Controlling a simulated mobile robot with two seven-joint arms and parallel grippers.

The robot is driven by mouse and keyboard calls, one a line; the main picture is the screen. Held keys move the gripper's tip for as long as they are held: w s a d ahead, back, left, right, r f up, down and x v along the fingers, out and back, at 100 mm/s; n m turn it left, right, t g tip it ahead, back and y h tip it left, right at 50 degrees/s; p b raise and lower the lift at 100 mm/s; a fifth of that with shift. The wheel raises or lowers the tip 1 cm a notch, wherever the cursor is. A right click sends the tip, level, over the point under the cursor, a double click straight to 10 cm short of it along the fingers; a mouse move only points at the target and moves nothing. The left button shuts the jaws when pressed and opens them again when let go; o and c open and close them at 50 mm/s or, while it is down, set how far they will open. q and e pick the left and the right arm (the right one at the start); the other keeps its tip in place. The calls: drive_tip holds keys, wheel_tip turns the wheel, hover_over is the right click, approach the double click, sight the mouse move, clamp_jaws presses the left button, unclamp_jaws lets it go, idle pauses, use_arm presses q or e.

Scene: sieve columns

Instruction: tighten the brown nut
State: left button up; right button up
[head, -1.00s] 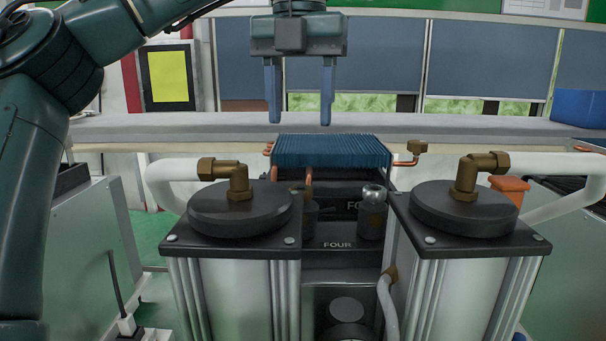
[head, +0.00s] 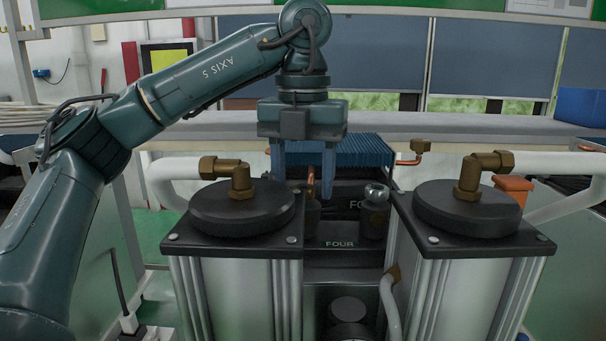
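Several brown fittings are in view, and I cannot tell which is the task's brown nut. A small copper-brown pipe end (head: 311,181) rises from a dark cylinder at the centre. Brown elbow nuts sit on the left column (head: 207,168) and the right column (head: 503,160). Another brown fitting (head: 392,274) is on the low white hose. My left gripper (head: 303,184) points down above the centre. Its fingers are open, one on each side of the copper pipe end in this view. Contact cannot be told. My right gripper is not in view.
Two columns with black lids (head: 243,207) (head: 467,208) stand left and right of the central gap. A dark cylinder with a shiny ball top (head: 375,205) stands right of the pipe end. A blue finned block (head: 362,150) is behind. White hoses run outward.

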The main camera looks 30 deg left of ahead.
use_arm(q)
drive_tip(key=shift+c, duration=0.2)
drive_tip(key=c, duration=0.9)
drive_tip(key=shift+c, duration=0.2)
